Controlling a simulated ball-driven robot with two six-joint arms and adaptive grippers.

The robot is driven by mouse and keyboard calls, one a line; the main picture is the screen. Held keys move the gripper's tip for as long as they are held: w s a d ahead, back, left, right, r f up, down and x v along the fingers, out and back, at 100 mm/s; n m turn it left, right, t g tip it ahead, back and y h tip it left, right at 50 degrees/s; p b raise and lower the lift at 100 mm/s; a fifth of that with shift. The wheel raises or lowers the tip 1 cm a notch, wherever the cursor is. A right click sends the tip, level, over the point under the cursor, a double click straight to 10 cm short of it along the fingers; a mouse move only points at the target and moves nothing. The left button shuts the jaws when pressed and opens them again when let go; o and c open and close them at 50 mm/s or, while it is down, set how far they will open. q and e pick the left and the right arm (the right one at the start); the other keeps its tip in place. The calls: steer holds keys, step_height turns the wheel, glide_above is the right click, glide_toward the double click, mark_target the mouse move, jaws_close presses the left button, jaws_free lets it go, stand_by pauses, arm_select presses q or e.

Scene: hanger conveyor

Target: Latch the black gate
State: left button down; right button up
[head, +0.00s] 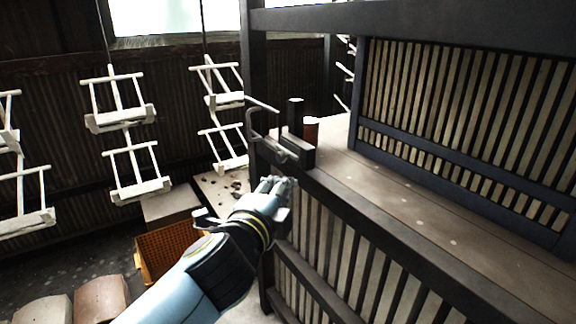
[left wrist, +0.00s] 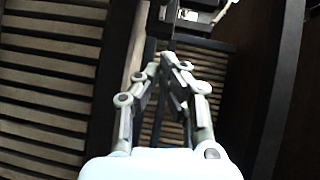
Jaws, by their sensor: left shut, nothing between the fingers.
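The black gate (head: 385,228) is a low slatted panel with a dark top rail, running from the centre to the lower right in the head view. A dark latch fitting (head: 285,150) with a bent bar handle (head: 262,104) sits at its far end beside a dark post. My left gripper (head: 276,184) is shut and empty, just below and in front of the fitting. In the left wrist view my fingers (left wrist: 170,62) converge, with dark and pale hardware (left wrist: 195,16) beyond them. I cannot tell whether the fingers touch the rail or whether the latch is engaged.
White hangers (head: 118,116) hang on the left. An orange crate (head: 168,250) stands on the floor behind my left arm. A taller slatted panel (head: 465,100) rises behind a brown ledge (head: 400,190) on the right. A reddish-brown cylinder (head: 311,129) stands behind the latch fitting.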

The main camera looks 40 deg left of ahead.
mark_target(279, 159)
arm_select(q)
steer(key=x, duration=0.3)
steer(key=a+x, duration=0.1)
steer(key=x, duration=0.3)
steer(key=a+x, duration=0.1)
steer(key=x, duration=0.2)
steer(key=shift+f+p, duration=0.15)
steer(key=shift+p, duration=0.2)
steer(key=shift+w+a+f, duration=0.15)
steer(key=shift+w+a, duration=0.2)
steer(key=shift+a, duration=0.25)
steer(key=shift+a, duration=0.1)
steer(key=a, duration=0.1)
steer(key=w+a, duration=0.1)
steer(key=a, duration=0.1)
steer(key=shift+w+a, duration=0.25)
steer(key=shift+a, duration=0.1)
steer(key=shift+d, duration=0.15)
